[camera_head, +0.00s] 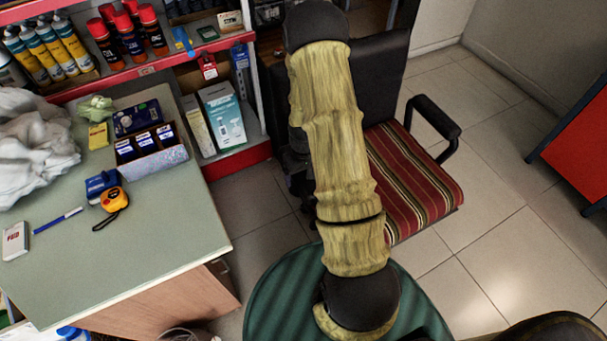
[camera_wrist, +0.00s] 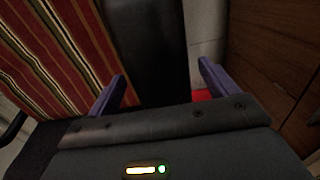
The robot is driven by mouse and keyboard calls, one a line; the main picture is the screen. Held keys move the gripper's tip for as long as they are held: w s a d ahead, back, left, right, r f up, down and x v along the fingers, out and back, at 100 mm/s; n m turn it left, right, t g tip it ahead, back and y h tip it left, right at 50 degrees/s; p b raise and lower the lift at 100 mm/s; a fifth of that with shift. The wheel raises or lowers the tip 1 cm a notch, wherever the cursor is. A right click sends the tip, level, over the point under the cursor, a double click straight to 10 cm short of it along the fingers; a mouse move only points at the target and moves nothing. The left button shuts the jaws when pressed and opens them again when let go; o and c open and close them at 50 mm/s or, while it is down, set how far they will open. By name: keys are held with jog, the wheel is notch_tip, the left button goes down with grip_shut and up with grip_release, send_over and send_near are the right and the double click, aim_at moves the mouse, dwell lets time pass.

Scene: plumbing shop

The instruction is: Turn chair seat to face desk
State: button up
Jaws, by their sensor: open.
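The chair has a red, striped seat (camera_head: 415,180), a black backrest (camera_head: 375,75) and a black armrest (camera_head: 436,116) on its right side. My arm crosses in front of the chair and hides its left part. The desk (camera_head: 90,255), with a grey-green top, stands to the left of the chair. My gripper (camera_wrist: 162,68) is open in the wrist view, its two purple fingers spread. A black upright part (camera_wrist: 150,45) shows between and beyond the fingers; whether it touches them I cannot tell. The striped seat (camera_wrist: 50,50) fills the wrist view's left side. The head view does not show my fingers.
Red-edged shelves (camera_head: 235,155) with spray cans and boxes stand behind the desk. A tape measure (camera_head: 115,199) and an open box (camera_head: 150,162) lie on the desk. A red cabinet (camera_head: 580,140) stands at right. Tiled floor (camera_head: 500,200) is clear right of the chair.

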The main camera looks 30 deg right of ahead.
jog(key=shift+f, duration=0.15)
jog(key=c, duration=1.4)
jog(key=shift+w, duration=0.15)
